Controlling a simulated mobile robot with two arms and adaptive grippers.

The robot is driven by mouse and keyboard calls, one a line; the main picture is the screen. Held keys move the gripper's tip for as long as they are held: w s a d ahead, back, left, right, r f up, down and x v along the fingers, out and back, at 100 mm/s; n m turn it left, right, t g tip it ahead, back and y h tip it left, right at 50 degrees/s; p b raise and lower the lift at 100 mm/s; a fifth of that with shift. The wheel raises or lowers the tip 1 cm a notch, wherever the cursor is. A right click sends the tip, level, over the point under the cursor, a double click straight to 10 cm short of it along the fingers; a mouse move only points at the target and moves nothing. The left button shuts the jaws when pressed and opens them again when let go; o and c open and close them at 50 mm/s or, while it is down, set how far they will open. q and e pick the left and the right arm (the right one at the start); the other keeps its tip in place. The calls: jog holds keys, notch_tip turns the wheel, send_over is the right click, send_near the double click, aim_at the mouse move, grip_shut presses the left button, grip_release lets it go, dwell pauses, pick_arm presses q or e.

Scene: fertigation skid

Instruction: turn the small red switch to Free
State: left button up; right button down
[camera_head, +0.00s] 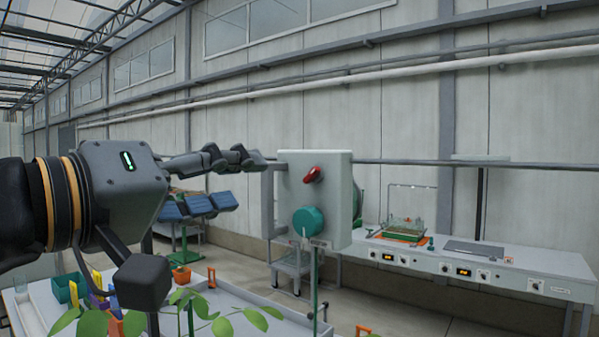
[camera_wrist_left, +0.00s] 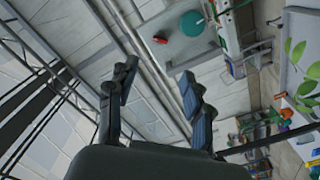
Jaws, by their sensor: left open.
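The small red switch (camera_head: 312,175) is on the upper front of a light grey box. A larger teal round knob (camera_head: 308,221) is below it on the same box (camera_head: 335,190). My left gripper (camera_head: 250,178) is open, to the left of the box, its fingers pointing toward it. In the left wrist view the open fingers (camera_wrist_left: 158,88) frame empty space, with the red switch (camera_wrist_left: 160,38) beyond the fingertips and the teal knob (camera_wrist_left: 193,23) to its right. The gripper appears apart from the switch. Any lettering by the switch is too small to read. My right gripper is not seen.
A green-leaved plant (camera_head: 190,310) stands in the foreground below my left arm. A white bench (camera_head: 470,262) with small panels and a green-orange tray (camera_head: 405,232) is behind on the right. A horizontal pipe (camera_head: 420,162) runs behind the box.

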aim_at(309, 175)
pick_arm(q)
jog(key=p+x, duration=0.4)
jog(key=x, duration=0.7)
jog(key=shift+w+d+r+p, duration=0.1)
jog(key=shift+w+d+p, duration=0.05)
jog(key=shift+p, duration=0.2)
jog(key=shift+w+d, duration=0.3)
jog(key=shift+w, duration=0.1)
